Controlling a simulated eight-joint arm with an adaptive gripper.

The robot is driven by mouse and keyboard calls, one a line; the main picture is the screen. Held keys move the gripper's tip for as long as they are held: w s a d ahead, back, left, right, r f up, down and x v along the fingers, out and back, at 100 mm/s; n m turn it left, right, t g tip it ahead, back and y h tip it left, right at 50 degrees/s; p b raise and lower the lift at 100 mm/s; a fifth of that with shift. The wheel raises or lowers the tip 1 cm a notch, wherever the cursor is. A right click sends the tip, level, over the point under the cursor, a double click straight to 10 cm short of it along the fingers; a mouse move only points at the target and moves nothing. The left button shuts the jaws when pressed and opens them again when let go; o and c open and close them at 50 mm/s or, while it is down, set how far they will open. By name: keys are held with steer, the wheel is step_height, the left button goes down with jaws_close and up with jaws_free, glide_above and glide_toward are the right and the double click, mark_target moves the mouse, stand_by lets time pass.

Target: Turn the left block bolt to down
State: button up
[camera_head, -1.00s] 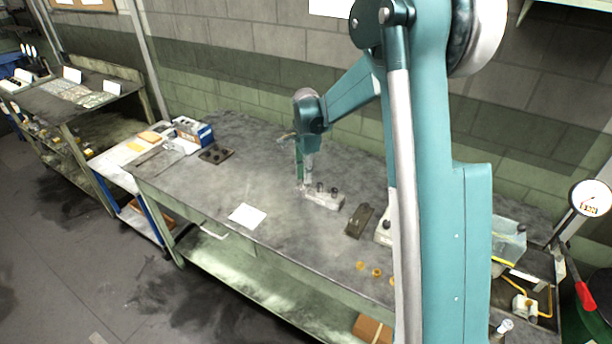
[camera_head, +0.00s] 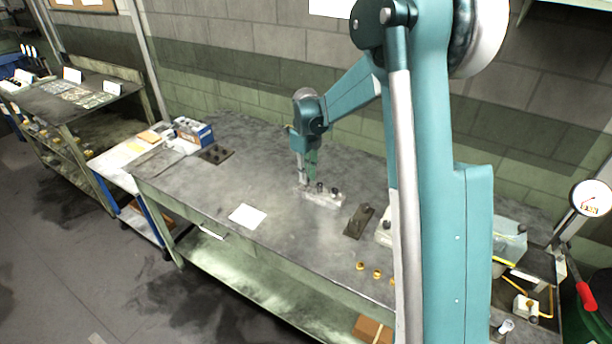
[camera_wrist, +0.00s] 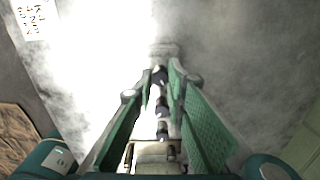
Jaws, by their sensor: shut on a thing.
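The light grey block (camera_head: 325,200) sits on the workbench with a row of dark bolts along its top. My gripper (camera_head: 303,184) points down at the block's left end. Its fingers are shut on the left bolt, which is mostly hidden in the head view. In the wrist view, a dark bolt top (camera_wrist: 159,73) shows between the fingertips (camera_wrist: 161,66). The middle bolt (camera_head: 320,187) and right bolt (camera_head: 333,192) stand free to the right. The block's far end (camera_wrist: 165,48) shows just beyond the fingertips in the wrist view.
A dark plate (camera_head: 358,222) lies right of the block. Several brass nuts (camera_head: 376,273) lie near the bench's front edge. A white paper (camera_head: 247,215) lies front left, and another dark plate with holes (camera_head: 216,154) lies farther left. The bench between is clear.

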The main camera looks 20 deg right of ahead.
steer(key=m, duration=0.5)
steer(key=shift+m, duration=0.4)
steer(key=o, duration=0.9)
steer(key=shift+r, duration=0.15)
step_height(320, 180, up, 12)
stand_by(0.5)
